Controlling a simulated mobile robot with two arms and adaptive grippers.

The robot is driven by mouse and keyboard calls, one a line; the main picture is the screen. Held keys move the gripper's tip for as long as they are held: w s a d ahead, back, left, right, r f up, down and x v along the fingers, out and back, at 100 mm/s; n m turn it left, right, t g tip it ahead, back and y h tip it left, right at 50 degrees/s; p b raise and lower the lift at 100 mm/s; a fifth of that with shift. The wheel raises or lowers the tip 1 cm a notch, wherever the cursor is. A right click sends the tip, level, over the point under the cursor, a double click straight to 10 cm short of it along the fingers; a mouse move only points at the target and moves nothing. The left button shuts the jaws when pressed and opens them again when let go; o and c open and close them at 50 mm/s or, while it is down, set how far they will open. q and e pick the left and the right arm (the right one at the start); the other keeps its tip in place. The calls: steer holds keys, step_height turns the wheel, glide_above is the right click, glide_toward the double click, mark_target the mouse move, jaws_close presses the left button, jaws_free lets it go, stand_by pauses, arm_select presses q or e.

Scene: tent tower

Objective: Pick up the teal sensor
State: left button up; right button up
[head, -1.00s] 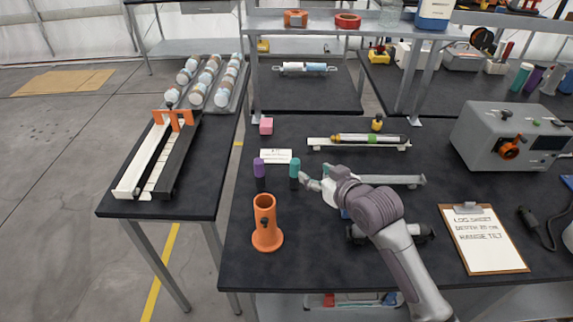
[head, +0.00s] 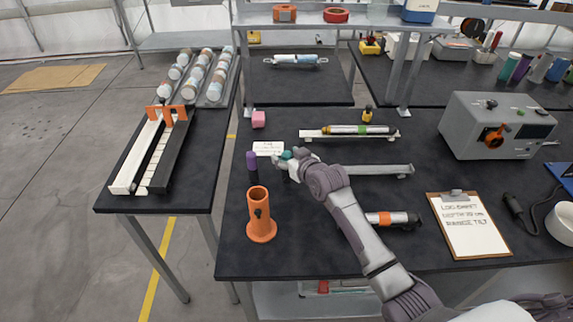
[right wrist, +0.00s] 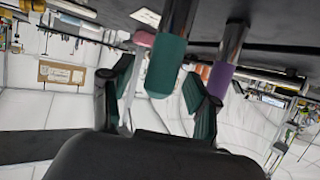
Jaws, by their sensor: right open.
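The teal sensor (head: 287,154) stands on the dark table, mostly hidden behind my right gripper (head: 282,162) in the head view. In the right wrist view, which is turned over, the teal sensor (right wrist: 166,66) has a teal end and a metallic shaft. It sits between the two spread fingers of my right gripper (right wrist: 158,78), with a gap on each side. The gripper is open and holds nothing. A purple sensor (head: 252,161) stands just left of it; in the wrist view the purple sensor (right wrist: 220,80) is beside the right finger. My left gripper is out of view.
An orange holder (head: 259,215) stands in front of the purple sensor. A rail (head: 372,170) lies to the right, and an orange-banded cylinder (head: 385,218) is near my forearm.

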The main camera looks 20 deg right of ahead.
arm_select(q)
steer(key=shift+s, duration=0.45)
arm_select(e)
steer(key=shift+w+f, duration=0.1)
steer(key=shift+w, duration=0.05)
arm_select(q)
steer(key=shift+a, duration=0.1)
arm_select(e)
steer(key=shift+c, duration=0.3)
jaws_close()
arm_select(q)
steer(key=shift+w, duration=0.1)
